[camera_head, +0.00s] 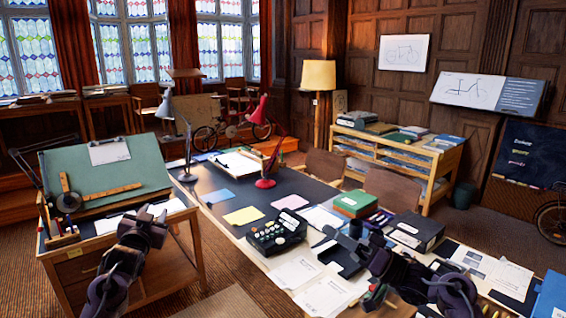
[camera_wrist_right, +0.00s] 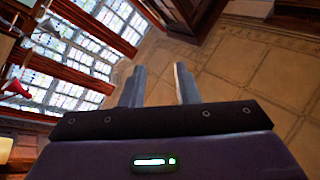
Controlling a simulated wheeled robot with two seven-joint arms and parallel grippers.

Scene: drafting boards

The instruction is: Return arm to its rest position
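My left arm comes in from the lower left in the head view. Its gripper (camera_head: 152,214) is in front of the green drafting board and points away from me; its fingers are too small and dark to tell open from shut. My right arm comes in from the lower right, with its gripper (camera_head: 338,246) above the long desk, near the papers and the black telephone. In the right wrist view the two grey fingers (camera_wrist_right: 160,86) stand apart with nothing between them, so this gripper is open and empty. The windows look tilted there.
The dark desk (camera_head: 216,206) carries a telephone (camera_head: 277,233), a green box (camera_head: 356,203), a black box file (camera_head: 416,231), papers and a red lamp (camera_head: 265,182). The drafting board (camera_head: 120,170) stands at left. Carpet (camera_head: 222,268) shows between them.

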